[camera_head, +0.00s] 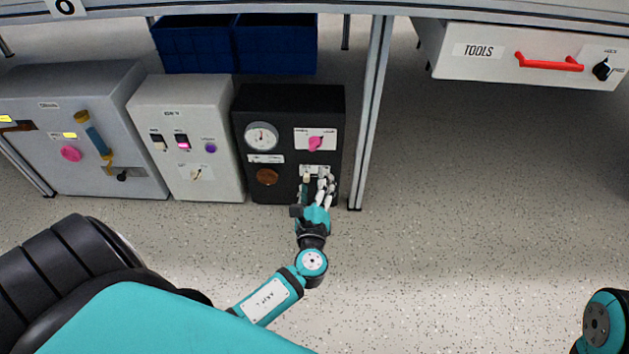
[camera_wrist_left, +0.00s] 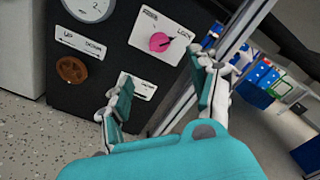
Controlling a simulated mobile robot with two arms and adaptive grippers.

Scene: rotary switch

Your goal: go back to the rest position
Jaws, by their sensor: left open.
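My left gripper (camera_head: 316,182) reaches to the lower front of the black box (camera_head: 289,104). In the left wrist view my left gripper (camera_wrist_left: 160,88) has its two fingers spread with nothing between them. The pink rotary knob (camera_head: 315,143) is on a white plate on that box, above the fingers. The knob also shows in the left wrist view (camera_wrist_left: 160,41), beyond the fingers and apart from them. The fingers partly cover a lower white plate with a small switch (camera_head: 306,176). My right gripper is out of view.
A light grey box (camera_head: 188,95) and a larger grey box (camera_head: 120,80) stand left of the black one. A table post (camera_head: 372,100) rises close on its right. Blue bins (camera_head: 195,45) are behind. A TOOLS drawer (camera_head: 500,68) hangs upper right. The floor in front is clear.

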